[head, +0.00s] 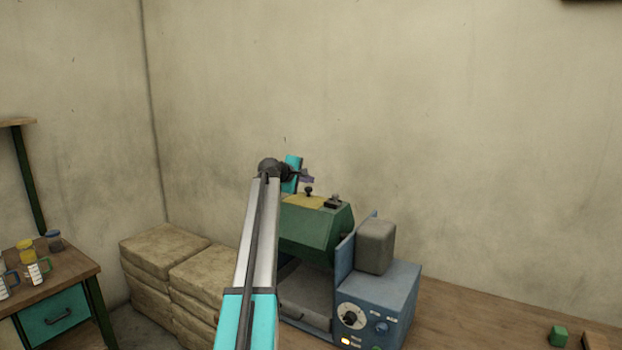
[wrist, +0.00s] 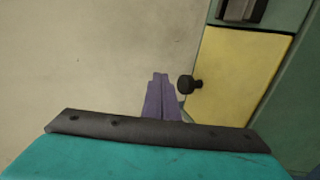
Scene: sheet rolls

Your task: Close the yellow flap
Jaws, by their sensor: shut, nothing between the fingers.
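The yellow flap (head: 303,201) lies on top of the green machine housing (head: 321,229), with a dark round knob (head: 309,190) standing up from it. In the wrist view the yellow flap (wrist: 237,75) is at the right, and its black knob (wrist: 190,85) is near its left edge. The flap looks flush with the housing around it. My gripper (head: 307,178) is just above the flap in the head view. In the wrist view my gripper's purple fingers (wrist: 160,78) are shut together and empty, just left of the knob, with a small gap between.
A dark latch-like part (head: 334,202) sits beside the flap on the housing. A blue control box (head: 385,305) with a grey block (head: 375,246) stands at the right. The wall (head: 450,120) is close behind. Stacked tan blocks (head: 165,255) stand at the left.

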